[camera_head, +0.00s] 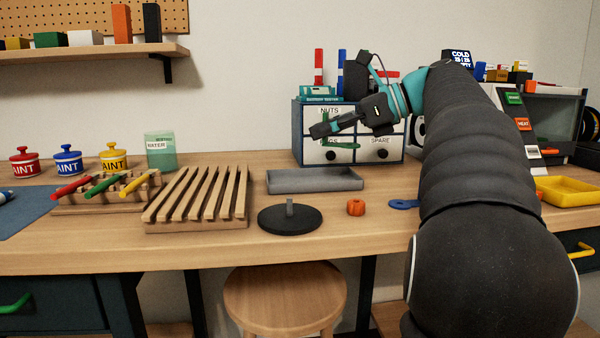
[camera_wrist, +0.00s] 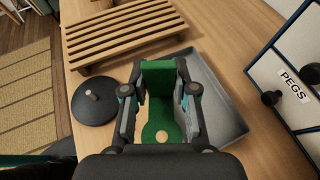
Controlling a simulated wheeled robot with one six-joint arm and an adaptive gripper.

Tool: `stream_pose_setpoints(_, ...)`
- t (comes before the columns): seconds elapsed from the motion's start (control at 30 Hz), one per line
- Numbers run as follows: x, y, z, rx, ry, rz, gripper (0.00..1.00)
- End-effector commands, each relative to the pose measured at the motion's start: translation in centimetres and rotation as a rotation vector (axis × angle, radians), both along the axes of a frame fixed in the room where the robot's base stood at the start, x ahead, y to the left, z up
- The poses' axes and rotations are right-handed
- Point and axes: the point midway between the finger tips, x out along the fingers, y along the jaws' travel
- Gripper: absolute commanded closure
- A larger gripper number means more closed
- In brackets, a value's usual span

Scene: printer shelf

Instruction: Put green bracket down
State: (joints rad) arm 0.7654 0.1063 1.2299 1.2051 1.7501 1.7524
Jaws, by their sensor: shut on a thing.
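The green bracket (camera_wrist: 160,120) is between the two fingers of my gripper (camera_wrist: 159,90) in the wrist view. It has an upright plate and a flat tab with a round hole. In the head view, part of the green bracket (camera_head: 346,146) shows just under my gripper (camera_head: 328,127), in front of the drawer cabinet. My gripper is shut on it and holds it in the air. A grey shallow tray (camera_head: 315,180) lies on the bench below; it also shows behind and right of the bracket in the wrist view (camera_wrist: 222,112).
The drawer cabinet (camera_head: 310,153) stands behind the tray. A slatted wooden rack (camera_head: 197,225) and a black disc with a peg (camera_head: 290,219) lie left and front. An orange part (camera_head: 356,208) and a blue part (camera_head: 403,204) lie right. A yellow tray (camera_head: 568,192) is far right.

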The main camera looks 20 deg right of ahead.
Motion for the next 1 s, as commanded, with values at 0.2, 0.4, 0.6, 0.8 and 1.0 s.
stream_pose_setpoints(0.2, 4.4, 1.1, -3.0, 0.001, 0.002, 0.008, 1.0)
stream_pose_setpoints(0.4, 7.6, 1.5, -4.8, 0.0, 0.0, 0.004, 1.0)
stream_pose_setpoints(0.6, 8.7, 1.6, -5.5, -0.001, -0.001, 0.0, 1.0)
stream_pose_setpoints(0.8, 8.7, 1.6, -7.7, 0.001, 0.001, -0.001, 1.0)
stream_pose_setpoints(1.0, 8.7, 1.5, -9.5, 0.0, 0.0, -0.001, 1.0)
